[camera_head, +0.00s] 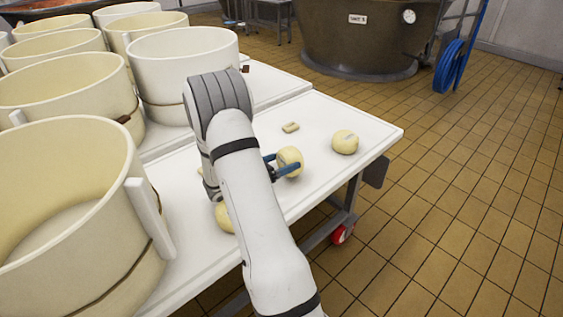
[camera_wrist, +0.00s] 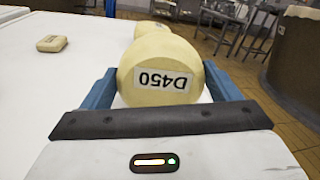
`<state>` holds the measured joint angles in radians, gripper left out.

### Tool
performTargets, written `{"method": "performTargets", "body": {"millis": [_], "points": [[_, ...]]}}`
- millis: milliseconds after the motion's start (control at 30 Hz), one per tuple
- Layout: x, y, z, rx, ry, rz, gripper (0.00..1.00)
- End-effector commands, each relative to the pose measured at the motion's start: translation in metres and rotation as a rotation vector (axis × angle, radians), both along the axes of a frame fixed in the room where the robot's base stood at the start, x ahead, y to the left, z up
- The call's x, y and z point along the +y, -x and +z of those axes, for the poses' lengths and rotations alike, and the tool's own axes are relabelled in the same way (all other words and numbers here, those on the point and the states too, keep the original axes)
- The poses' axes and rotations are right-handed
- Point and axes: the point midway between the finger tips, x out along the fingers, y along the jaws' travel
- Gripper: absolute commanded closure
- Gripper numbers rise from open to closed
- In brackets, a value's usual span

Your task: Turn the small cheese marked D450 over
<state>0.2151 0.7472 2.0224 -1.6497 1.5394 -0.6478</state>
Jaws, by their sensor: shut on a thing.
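The small cheese marked D450 (camera_wrist: 150,58) is pale yellow and round. Its white label faces the wrist camera, with the text upside down in that view. My gripper (camera_wrist: 158,88) is shut on this cheese, with one blue finger on each side of it. In the head view the held cheese (camera_head: 290,158) sits between the blue fingers of my gripper (camera_head: 284,166), over the white table. Its label cannot be read there. I cannot tell whether the cheese touches the table.
Another round cheese (camera_head: 345,142) stands near the table's right corner. A small flat block (camera_head: 291,127) lies behind. A further cheese (camera_head: 224,217) is partly hidden by my arm. Large cream tubs (camera_head: 62,215) crowd the left. The white table (camera_head: 325,115) is bare around the block.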

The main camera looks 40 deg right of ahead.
Motion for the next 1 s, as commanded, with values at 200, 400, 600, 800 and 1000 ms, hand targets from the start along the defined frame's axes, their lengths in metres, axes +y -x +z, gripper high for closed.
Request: {"method": "performTargets", "body": {"millis": [200,400,600,800,1000], "points": [[0.0003,-0.0004,-0.0027,-0.001,0.001,0.000,0.58],[0.0005,-0.0003,-0.0032,-0.001,0.001,0.001,0.58],[0.0006,-0.0004,-0.0032,-0.001,0.001,0.001,0.06],[0.0007,-0.0005,-0.0034,0.000,0.001,0.001,0.00],[0.0081,-0.0019,-0.0029,0.001,0.000,0.004,0.00]]}}
